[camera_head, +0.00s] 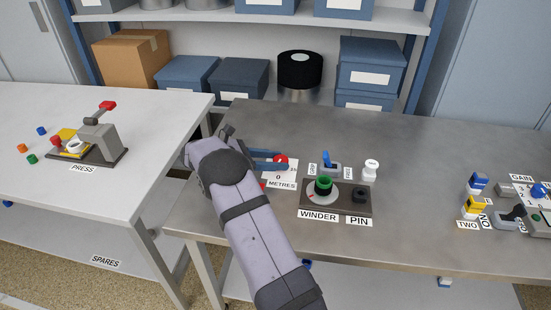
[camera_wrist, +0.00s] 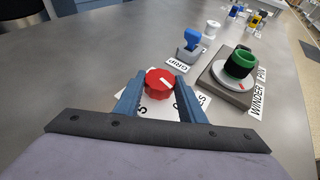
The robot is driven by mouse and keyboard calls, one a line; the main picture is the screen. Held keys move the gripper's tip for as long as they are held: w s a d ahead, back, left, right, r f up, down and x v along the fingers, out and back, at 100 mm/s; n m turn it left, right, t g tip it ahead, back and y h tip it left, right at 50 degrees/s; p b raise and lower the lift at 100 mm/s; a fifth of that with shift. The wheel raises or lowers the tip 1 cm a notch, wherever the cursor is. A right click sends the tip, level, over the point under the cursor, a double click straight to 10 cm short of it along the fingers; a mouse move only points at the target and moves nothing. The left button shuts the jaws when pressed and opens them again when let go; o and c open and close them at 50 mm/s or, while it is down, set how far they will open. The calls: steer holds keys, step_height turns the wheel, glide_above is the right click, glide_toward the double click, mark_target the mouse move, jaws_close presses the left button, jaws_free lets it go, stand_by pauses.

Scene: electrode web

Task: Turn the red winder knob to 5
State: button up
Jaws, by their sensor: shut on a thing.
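A red knob (camera_head: 280,159) with a white pointer line sits on a white card labelled METRES (camera_head: 281,184) at the left of the grey bench. In the wrist view the red knob (camera_wrist: 159,83) is between the two blue fingers of my gripper (camera_wrist: 160,76), which are shut on its sides. In the head view my gripper (camera_head: 276,158) reaches it from the left. The knob's pointer slants down to the right in the wrist view. The card's figures are partly hidden by the fingers, so the reading cannot be told.
Right of the knob is a dark block labelled WINDER (camera_head: 333,211), with a green cylinder (camera_head: 323,185) on a white dial. A blue-handled GRIP lever (camera_head: 327,161) and a white spool-like piece (camera_head: 371,168) stand behind it. A press (camera_head: 98,140) is on the left table.

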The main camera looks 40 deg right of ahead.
mark_target(275, 160)
steer(key=shift+w+d+r+m+g+y, duration=0.1)
steer(key=shift+m+g+y, duration=0.05)
steer(key=shift+m+g, duration=0.35)
steer(key=shift+w+r+m+g+y, duration=0.1)
steer(key=shift+m+g+y, duration=0.05)
steer(key=shift+m+g, duration=0.35)
steer(key=o, duration=1)
steer(key=shift+f, duration=0.1)
steer(key=shift+o, duration=0.2)
steer(key=v, duration=0.5)
steer(key=shift+b+v, duration=0.3)
steer(key=shift+v, duration=0.85)
